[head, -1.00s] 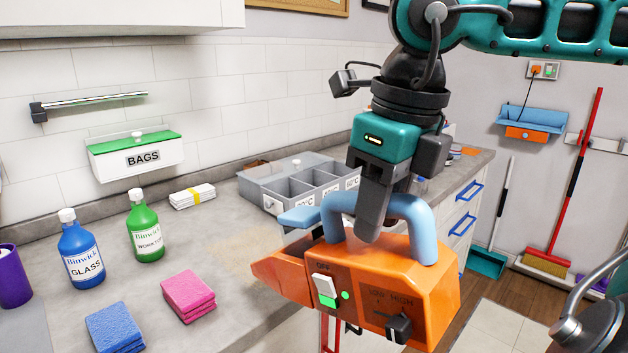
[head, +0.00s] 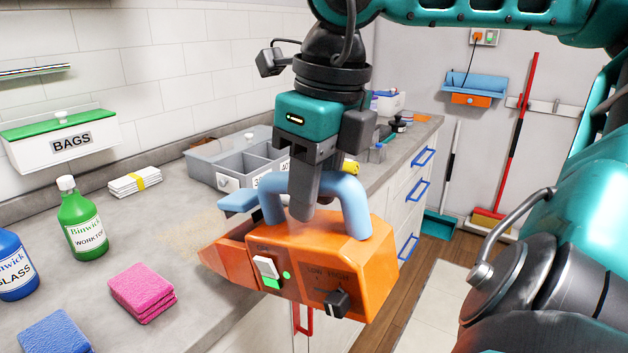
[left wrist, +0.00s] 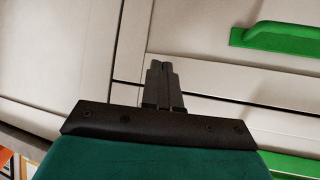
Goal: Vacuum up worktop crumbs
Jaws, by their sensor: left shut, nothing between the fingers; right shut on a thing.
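An orange handheld vacuum (head: 365,262) with a light blue handle hangs from my right gripper (head: 303,205) in the head view. That gripper is shut on the handle. The vacuum's nozzle (head: 228,262) points left at the worktop's front edge; I cannot tell whether it touches. A green light glows beside its switch. A patch of tan crumbs (head: 205,238) lies on the grey worktop (head: 150,225), partly hidden behind the nozzle. My left gripper (left wrist: 164,68) is shut and empty in the left wrist view, in front of pale cabinet fronts with green handles.
A pink sponge (head: 142,291), blue sponge (head: 55,335), green bottle (head: 82,222) and blue bottle (head: 14,268) stand left of the crumbs. A grey divided tray (head: 222,168) and folded cloths (head: 134,181) lie behind. Drawers with blue handles (head: 417,190) are at right.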

